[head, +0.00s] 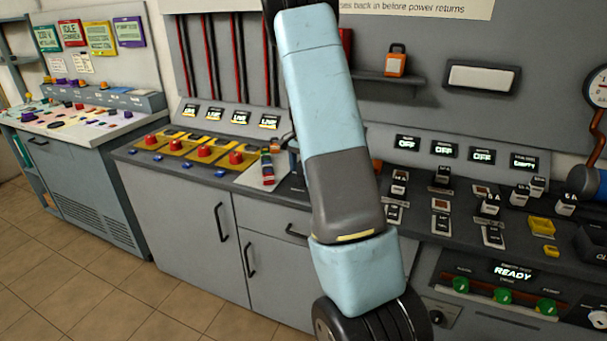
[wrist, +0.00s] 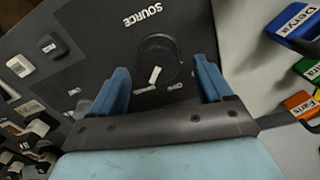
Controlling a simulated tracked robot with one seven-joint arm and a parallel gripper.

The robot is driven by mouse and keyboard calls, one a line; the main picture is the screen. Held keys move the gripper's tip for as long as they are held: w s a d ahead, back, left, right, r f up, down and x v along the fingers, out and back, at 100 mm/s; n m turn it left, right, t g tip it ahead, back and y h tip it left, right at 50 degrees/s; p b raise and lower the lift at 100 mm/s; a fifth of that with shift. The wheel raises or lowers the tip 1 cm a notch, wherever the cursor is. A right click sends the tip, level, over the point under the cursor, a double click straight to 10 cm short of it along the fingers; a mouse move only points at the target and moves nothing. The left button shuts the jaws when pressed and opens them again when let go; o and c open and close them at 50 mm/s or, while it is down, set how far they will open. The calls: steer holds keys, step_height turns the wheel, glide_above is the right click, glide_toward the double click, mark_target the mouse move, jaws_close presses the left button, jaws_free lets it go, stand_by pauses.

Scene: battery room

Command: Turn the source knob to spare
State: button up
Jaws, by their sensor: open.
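The source knob (wrist: 158,58) is a round black knob on a dark panel in the wrist view, below the white word SOURCE (wrist: 140,15). A short white mark (wrist: 154,76) shows on its near side, tilted. Small white labels (wrist: 146,89) lie around it, too small to read, so I cannot tell which is spare. My gripper (wrist: 160,86) is open, its two blue fingers apart on the left and right of the knob. I cannot tell whether they touch it. The head view shows my arm across the middle, with the gripper hidden.
Blocky switches (wrist: 48,45) stand at the wrist view's left. Tags marked Derya (wrist: 293,20) and Faris (wrist: 300,103) are at its right. In the head view, a console with red buttons (head: 204,151) and a panel reading READY (head: 513,272) flank my arm. Tiled floor (head: 90,280) is clear at lower left.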

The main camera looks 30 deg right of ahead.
step_height(320, 180, up, 11)
steer(key=shift+w, duration=0.15)
stand_by(0.6)
steer(key=s+a+r+n+t, duration=0.3)
steer(key=s+a+r+n, duration=0.4)
steer(key=s+a+r, duration=0.85)
steer(key=s+a+n+t, duration=0.1)
steer(key=s+a+n, duration=0.2)
steer(key=s, duration=0.6)
steer(key=s+a+f+n+t, duration=0.1)
steer(key=s+a+n+t, duration=0.1)
steer(key=s, duration=0.8)
steer(key=shift+a+f+n, duration=0.2)
steer(key=shift+a+n, duration=0.2)
steer(key=shift+a, duration=0.25)
